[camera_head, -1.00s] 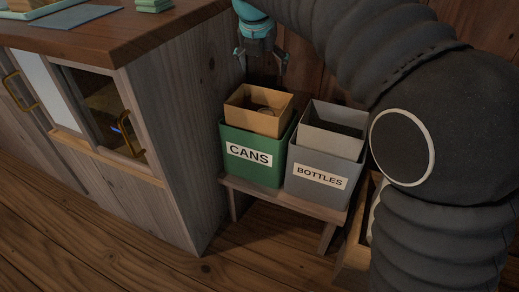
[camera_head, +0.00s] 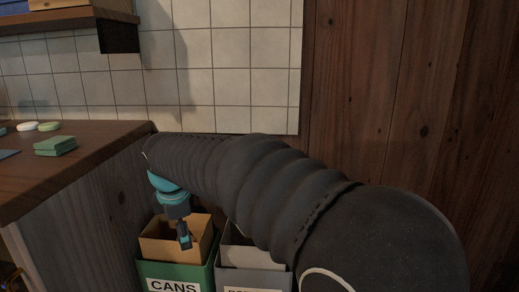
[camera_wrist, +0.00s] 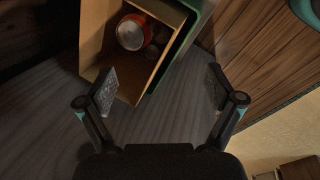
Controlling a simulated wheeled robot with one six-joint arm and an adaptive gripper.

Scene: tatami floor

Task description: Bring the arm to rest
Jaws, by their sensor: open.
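My gripper (camera_head: 185,240) hangs in front of the green bin marked CANS (camera_head: 150,272) in the head view. In the wrist view my gripper (camera_wrist: 158,92) is open, its two fingers wide apart with nothing between them. The bin's tan inner box (camera_wrist: 97,40) lies beyond the fingers, and a can with a red rim (camera_wrist: 132,33) is inside it. My dark sleeved arm reaches across the right and middle of the head view.
A grey bin (camera_head: 250,277) stands right of the green one, partly hidden by my arm. A wooden counter (camera_head: 95,150) with green blocks (camera_head: 55,146) is at left. A tiled wall (camera_head: 230,70) and wood panels (camera_head: 400,90) stand behind. A shelf (camera_head: 60,22) hangs upper left.

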